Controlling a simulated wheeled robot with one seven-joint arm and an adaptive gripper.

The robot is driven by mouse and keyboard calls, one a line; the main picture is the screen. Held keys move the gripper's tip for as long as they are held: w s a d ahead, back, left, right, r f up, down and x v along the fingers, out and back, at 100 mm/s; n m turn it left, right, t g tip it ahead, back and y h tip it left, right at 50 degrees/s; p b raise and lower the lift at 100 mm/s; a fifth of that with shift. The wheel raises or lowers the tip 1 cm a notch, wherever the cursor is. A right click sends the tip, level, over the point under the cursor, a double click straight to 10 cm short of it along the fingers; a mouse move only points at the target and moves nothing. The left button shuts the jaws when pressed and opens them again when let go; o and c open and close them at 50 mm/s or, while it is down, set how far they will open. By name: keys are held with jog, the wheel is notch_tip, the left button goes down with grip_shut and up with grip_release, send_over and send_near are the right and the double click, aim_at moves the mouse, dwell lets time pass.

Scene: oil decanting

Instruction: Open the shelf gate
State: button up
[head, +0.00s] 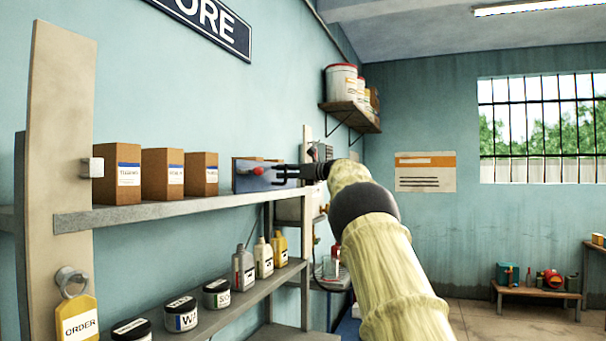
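A small blue-grey panel with a brown edge (243,183) stands at the far end of the upper shelf; it looks like the shelf gate. A red knob (258,171) shows on it. My gripper (279,174) reaches in from the right, its dark fingers pointing left toward the knob. The fingers are apart, with a gap between them, and nothing shows held. The fingertips are close to the knob in the picture; I cannot tell whether they touch the panel. The gripper hides the panel's right part.
The upper shelf (150,213) holds three brown boxes (162,175). The lower shelf (217,317) holds jars and bottles (243,268).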

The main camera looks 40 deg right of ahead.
jog(key=v, duration=1.1)
jog(key=shift+d, duration=0.1)
